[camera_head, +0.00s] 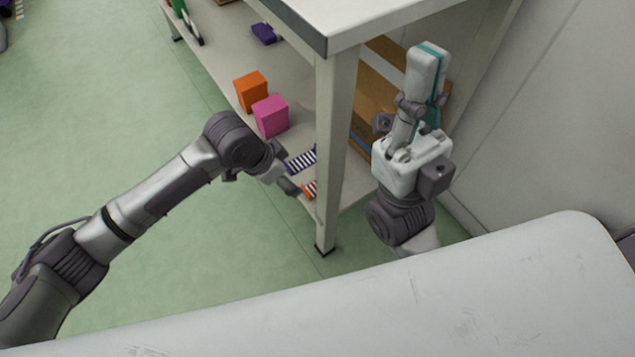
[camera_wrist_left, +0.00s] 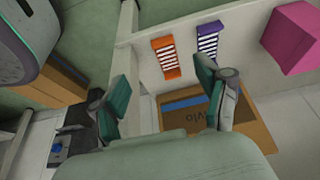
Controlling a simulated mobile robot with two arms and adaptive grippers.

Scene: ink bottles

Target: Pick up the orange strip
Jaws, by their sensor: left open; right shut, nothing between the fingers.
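The orange strip (camera_head: 309,190), crossed by dark and white bars, lies on the shelf near its front corner leg. In the left wrist view the orange strip (camera_wrist_left: 166,58) shows whole, beyond the fingers. A similar purple strip (camera_wrist_left: 208,41) lies beside it; it also shows in the head view (camera_head: 301,160). My left gripper (camera_wrist_left: 163,78) is open and empty, its fingers apart on either side of the view, with the orange strip showing between them. In the head view it hangs beside the strip, partly hidden by its wrist. My right gripper (camera_head: 430,52) is shut and empty, right of the shelf leg.
A pink box (camera_head: 270,116) and an orange box (camera_head: 250,91) stand farther along the shelf. A dark purple item (camera_head: 264,33) lies beyond. The shelf leg (camera_head: 334,150) stands between my grippers. A cardboard box (camera_wrist_left: 246,116) shows below the strips in the left wrist view.

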